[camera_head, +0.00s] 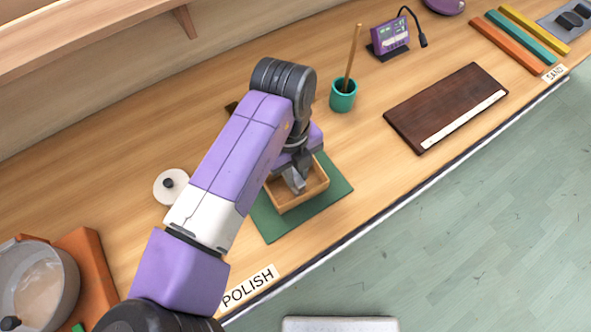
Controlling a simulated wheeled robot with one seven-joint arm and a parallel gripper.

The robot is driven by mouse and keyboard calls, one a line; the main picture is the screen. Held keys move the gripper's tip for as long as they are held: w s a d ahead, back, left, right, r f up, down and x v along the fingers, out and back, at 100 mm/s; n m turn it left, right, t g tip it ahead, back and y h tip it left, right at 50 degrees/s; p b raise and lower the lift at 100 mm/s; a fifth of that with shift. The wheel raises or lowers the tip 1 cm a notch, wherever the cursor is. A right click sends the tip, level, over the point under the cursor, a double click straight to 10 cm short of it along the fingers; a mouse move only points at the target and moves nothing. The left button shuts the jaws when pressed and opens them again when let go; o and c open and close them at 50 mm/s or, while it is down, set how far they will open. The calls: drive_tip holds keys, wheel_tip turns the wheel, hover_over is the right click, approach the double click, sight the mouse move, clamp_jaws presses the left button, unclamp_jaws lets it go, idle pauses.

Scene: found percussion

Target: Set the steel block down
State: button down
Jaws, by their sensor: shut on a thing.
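My gripper (294,181) points down into a small orange-brown wooden tray (299,203) that lies on a dark green mat (262,220). Its grey fingers are shut on the steel block, which I cannot tell apart from the fingers at this size. My arm and wrist cover the back and left of the tray. Whether the block touches the tray floor is hidden.
Behind the tray stands a teal cup (343,97) with a wooden stick. A white lidded disc (171,186) lies left of my arm. A dark board (446,106) lies right; a grey pot (38,285) stands far left. Bare bench lies between mat and board.

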drive_tip(key=shift+f, duration=0.3)
drive_tip(key=c, duration=1.3)
unclamp_jaws()
drive_tip(key=shift+r, duration=0.1)
